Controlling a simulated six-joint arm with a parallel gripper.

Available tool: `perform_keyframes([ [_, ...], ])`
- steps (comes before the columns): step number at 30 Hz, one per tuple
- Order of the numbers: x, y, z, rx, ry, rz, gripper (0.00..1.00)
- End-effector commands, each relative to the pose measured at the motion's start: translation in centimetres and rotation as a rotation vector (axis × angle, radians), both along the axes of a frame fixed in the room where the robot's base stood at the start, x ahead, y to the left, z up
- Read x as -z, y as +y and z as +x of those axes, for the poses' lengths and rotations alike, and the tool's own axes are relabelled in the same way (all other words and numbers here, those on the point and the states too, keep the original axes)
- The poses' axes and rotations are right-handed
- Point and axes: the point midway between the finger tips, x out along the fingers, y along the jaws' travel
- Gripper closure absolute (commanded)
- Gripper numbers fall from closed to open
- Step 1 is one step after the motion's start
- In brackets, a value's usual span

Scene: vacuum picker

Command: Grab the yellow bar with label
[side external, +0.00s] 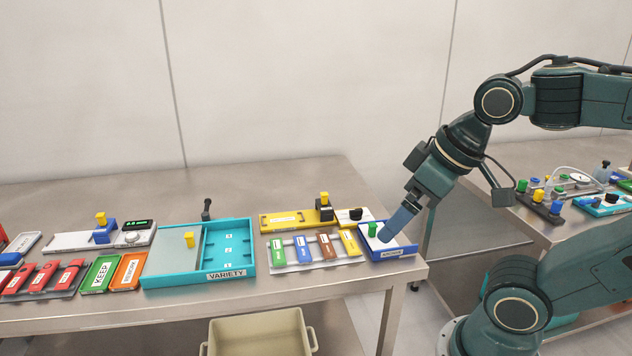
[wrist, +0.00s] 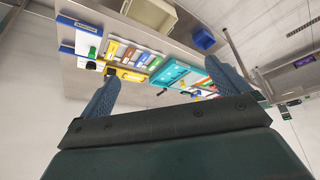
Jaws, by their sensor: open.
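The yellow bar with a white label (side external: 348,242) lies at the right end of a rack of several labelled bars, beside a brown bar (side external: 327,246). In the wrist view the yellow bar (wrist: 112,48) is at the upper left, small, beyond the fingers. A larger yellow tray (side external: 285,219), also with a label, lies behind the rack. My gripper (side external: 392,229) is right of the yellow bar and overlaps a blue-edged white tray (side external: 396,253) in the picture. Its fingers are spread with nothing between them in the wrist view. Its height above the table is unclear.
The teal VARIETY tray (side external: 163,267) stands left of the rack, with orange and green cards (side external: 100,274) further left. A green knob (side external: 372,229) and a black knob (side external: 356,214) stand near my gripper. A beige bin (side external: 258,335) sits below the table's front edge.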

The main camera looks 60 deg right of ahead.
Motion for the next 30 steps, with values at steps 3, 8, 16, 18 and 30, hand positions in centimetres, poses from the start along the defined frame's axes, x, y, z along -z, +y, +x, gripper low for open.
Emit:
perform_keyframes([
  [3, -0.1, -0.3, 0.9, -0.023, 0.019, -0.015, 0.00],
  [8, -0.1, -1.1, 2.8, -0.084, 0.058, -0.044, 0.00],
  [16, 0.5, -4.0, 7.0, -0.233, 0.128, -0.082, 0.00],
  [18, 0.8, -4.9, 8.0, -0.271, 0.143, -0.085, 0.00],
  [30, 4.0, -12.2, 12.7, -0.495, 0.183, -0.072, 0.00],
])
